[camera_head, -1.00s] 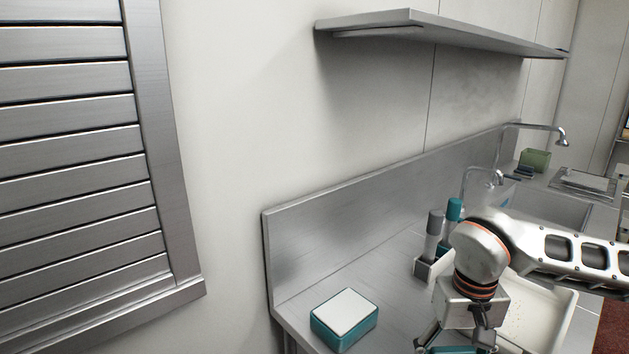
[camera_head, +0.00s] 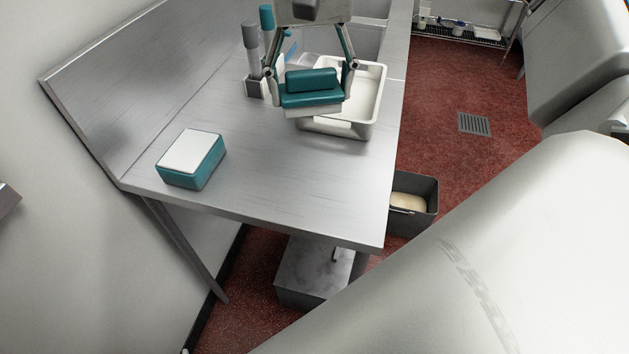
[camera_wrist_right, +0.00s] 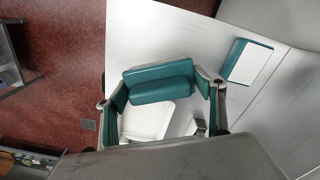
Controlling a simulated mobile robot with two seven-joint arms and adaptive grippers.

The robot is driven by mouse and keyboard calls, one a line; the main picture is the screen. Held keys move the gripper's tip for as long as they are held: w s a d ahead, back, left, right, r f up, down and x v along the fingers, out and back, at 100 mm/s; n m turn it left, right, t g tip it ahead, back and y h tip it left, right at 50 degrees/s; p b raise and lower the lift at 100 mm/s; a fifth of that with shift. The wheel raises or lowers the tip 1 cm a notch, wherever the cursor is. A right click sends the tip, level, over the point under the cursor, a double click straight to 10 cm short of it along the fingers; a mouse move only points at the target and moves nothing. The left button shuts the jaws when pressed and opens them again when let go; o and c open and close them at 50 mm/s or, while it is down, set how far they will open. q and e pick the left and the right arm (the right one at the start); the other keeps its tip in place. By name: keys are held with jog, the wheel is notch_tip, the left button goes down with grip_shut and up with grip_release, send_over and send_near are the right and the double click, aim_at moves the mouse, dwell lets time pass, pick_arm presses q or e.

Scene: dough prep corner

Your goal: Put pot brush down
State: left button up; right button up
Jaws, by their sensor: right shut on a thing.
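The pot brush (camera_head: 312,98) is a teal block with a raised teal grip and a pale underside. My right gripper (camera_head: 311,88) is shut on it, one finger at each end, and holds it roughly level. In the head view the brush overlaps the near left part of a white tray; I cannot tell exactly how high it is. The right wrist view also shows the brush (camera_wrist_right: 160,82) between the fingers, with the steel table beyond. My left gripper is not in view.
A teal box with a white top (camera_head: 191,158) stands near the steel table's (camera_head: 290,190) left end. The white tray (camera_head: 370,100) lies behind the brush. A holder with two bottles (camera_head: 251,50) is to its left. The table front is clear. A grey bin (camera_head: 420,190) is beside the table.

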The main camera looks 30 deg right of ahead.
jog(key=shift+s+d+r+m, duration=0.1)
jog(key=shift+s+r+m, duration=0.25)
jog(key=shift+r, duration=0.35)
notch_tip(320, 180, down, 20)
jog(key=shift+s+r+b, duration=0.1)
jog(key=shift+r+b, duration=0.1)
jog(key=shift+b, duration=1)
jog(key=shift+f, duration=0.1)
jog(key=o, duration=1.3)
jog(key=shift+c, duration=0.2)
notch_tip(320, 180, up, 12)
jog(key=p, duration=0.1)
